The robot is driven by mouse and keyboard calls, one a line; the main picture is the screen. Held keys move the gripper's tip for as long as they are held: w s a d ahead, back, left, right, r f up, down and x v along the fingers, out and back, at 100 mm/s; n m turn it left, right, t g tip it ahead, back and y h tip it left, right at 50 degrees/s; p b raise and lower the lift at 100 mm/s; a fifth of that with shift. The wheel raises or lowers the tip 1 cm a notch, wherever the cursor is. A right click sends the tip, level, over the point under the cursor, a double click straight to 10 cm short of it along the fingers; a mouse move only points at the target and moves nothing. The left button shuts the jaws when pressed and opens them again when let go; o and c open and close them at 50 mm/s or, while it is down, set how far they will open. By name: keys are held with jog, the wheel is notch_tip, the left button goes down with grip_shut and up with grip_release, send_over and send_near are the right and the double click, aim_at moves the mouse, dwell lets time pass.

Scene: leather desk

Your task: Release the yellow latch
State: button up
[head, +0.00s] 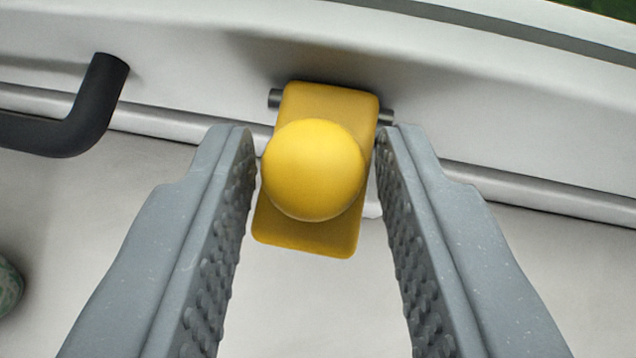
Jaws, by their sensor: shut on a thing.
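The yellow latch (305,235) is a flat, rounded plate with a round yellow knob (313,170) on its front. It sits on a dark pin that shows at both sides of its upper end, against a pale grey wall. It leans a little in the picture, its lower end to the left. My gripper (315,150) is shut on the latch's knob, with one grey, studded finger on each side. The fingers hide parts of the wall and rail beside the latch.
A black bent handle (70,125) stands out from the wall at the left. A grey rail (540,193) runs across behind the latch. A greenish round thing (8,286) is cut off at the left edge. The pale surface below the latch is clear.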

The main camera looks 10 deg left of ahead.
jog(key=shift+r, duration=0.1)
jog(key=o, duration=0.7)
jog(key=shift+o, duration=0.2)
jog(key=v, duration=1.3)
jog(key=shift+s+p, duration=0.3)
jog(key=shift+p, duration=0.1)
jog(key=shift+r, duration=0.15)
jog(key=s+d+r+t, duration=0.1)
jog(key=s+d+r, duration=0.3)
jog(key=r, duration=0.7)
jog(key=s+d+r+m+t+h, duration=0.1)
jog(key=s+d+r+t, duration=0.1)
jog(key=s+d+r, duration=0.3)
jog(key=s+d+r+m+t+h, duration=0.1)
jog(key=s+d+r, duration=0.3)
jog(key=s+r, duration=0.6)
notch_tip(320, 180, up, 9)
jog(key=shift+s+d+f+t, duration=0.15)
jog(key=shift+t, duration=0.55)
